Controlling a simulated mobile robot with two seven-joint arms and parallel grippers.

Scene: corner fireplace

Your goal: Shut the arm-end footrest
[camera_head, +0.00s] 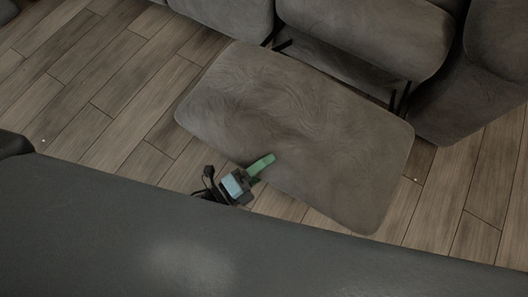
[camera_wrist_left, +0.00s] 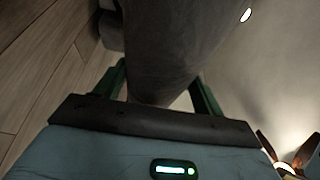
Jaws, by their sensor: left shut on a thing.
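The grey padded footrest (camera_head: 300,125) is swung out from the sofa, with dark metal links (camera_head: 400,97) showing behind it. My left gripper (camera_head: 261,165) is at the footrest's near edge, with one green finger lying over its top. In the left wrist view the footrest (camera_wrist_left: 170,45) runs between the two green fingers of the gripper (camera_wrist_left: 160,88), so the gripper is shut on its edge. The finger below the edge is hidden in the head view. My right gripper is not in view.
The grey sofa seats (camera_head: 365,35) stand behind the footrest, with an arm or end section (camera_head: 480,90) at the right. Wood plank floor (camera_head: 100,110) lies bare to the left. A large dark surface fills the bottom of the head view and hides the floor there.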

